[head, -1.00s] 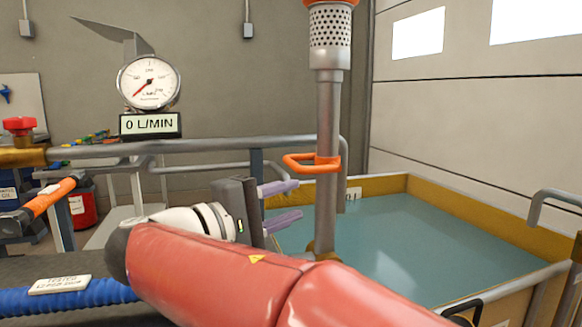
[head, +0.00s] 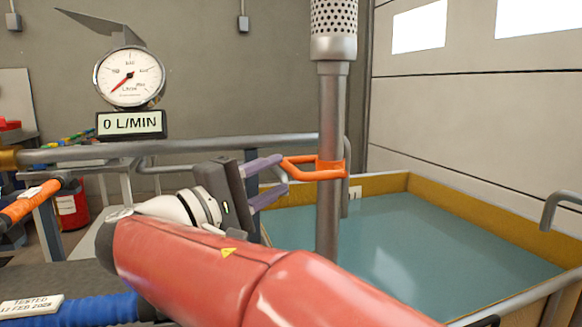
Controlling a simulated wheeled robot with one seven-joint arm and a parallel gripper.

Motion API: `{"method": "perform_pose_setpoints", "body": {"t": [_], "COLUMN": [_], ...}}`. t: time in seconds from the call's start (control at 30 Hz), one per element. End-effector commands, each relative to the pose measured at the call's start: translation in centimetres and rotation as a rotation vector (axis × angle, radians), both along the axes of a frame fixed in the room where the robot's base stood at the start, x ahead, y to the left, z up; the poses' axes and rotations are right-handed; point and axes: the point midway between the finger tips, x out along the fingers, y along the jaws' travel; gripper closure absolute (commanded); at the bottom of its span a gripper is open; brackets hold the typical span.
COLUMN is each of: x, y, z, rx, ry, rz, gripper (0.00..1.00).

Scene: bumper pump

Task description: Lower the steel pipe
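The steel pipe (head: 331,115) stands upright at the near edge of the water tank, with a perforated metal strainer (head: 335,22) at its top. An orange loop handle (head: 303,163) is clamped round the pipe and sticks out to the left. My gripper (head: 282,172) points right, with its two purple fingers apart, one above the other. The fingertips are at the left end of the handle, which seems to lie between them. I cannot tell whether they touch it. My red arm hides the lower end of the pipe.
The water tank (head: 549,247) with yellow walls is behind the pipe. A grey rail (head: 200,146) runs behind my gripper. A round gauge (head: 130,77) stands above a display reading 0 L/MIN (head: 131,123). A blue hose (head: 85,308) lies at lower left.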

Motion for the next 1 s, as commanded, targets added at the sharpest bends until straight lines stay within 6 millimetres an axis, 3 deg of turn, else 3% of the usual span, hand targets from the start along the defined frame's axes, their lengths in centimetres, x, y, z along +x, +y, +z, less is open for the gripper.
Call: {"method": "perform_pose_setpoints", "body": {"t": [0.3,0.63,0.9,1.0], "x": [2.5,2.8,2.8,2.8], "y": [-3.2,-3.5,-3.5,-3.5], "z": [0.8,0.8,0.8,0.8], "rx": [0.0,0.0,0.0,0.0], "ry": [0.0,0.0,0.0,0.0], "rz": [-0.001,0.0,0.0,0.0], "gripper": [0.65,0.65,1.0,1.0]}}
